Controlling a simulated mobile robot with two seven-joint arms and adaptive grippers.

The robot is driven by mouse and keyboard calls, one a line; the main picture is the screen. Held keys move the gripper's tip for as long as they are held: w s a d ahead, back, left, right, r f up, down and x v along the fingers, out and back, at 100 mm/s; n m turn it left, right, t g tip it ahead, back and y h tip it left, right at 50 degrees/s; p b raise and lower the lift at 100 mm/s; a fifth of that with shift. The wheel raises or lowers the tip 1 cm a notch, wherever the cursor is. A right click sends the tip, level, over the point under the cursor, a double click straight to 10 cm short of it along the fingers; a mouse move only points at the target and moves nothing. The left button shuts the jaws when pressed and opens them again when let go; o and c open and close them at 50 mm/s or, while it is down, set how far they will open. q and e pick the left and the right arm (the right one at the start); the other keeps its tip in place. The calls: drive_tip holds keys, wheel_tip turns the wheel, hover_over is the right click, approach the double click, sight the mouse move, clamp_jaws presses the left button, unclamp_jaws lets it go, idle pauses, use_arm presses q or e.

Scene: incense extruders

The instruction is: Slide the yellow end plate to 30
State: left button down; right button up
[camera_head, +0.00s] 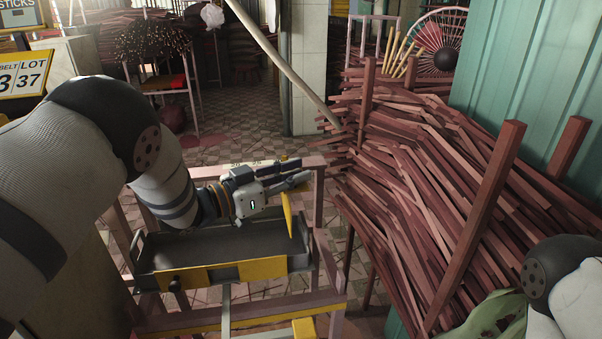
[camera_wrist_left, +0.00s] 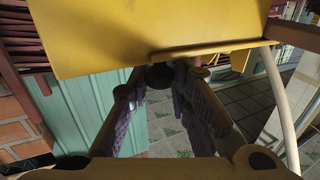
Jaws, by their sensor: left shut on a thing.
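The yellow end plate (camera_head: 287,214) stands upright and a little tilted near the right end of a dark metal trough (camera_head: 214,243). My left gripper (camera_head: 291,183) is at the plate's upper edge, shut on it. In the left wrist view the yellow end plate (camera_wrist_left: 140,35) fills the top, and the fingers (camera_wrist_left: 165,80) meet its lower lip around a dark round part. A scale strip (camera_head: 245,163) with small numbers runs behind the trough, partly hidden by the gripper; I cannot read the plate's position on it. My right gripper is out of view.
The trough has a yellow front strip with a dark knob (camera_head: 175,284) and rests on a pinkish frame (camera_head: 320,200). A large heap of reddish sticks (camera_head: 420,190) with upright posts stands close on the right. The tiled floor (camera_head: 225,150) behind is partly clear.

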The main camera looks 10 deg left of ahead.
use_arm(q)
drive_tip(key=c, duration=1.5)
unclamp_jaws()
drive_tip(key=shift+d, duration=0.1)
drive_tip(key=v, duration=1.2)
drive_tip(key=shift+w, duration=0.1)
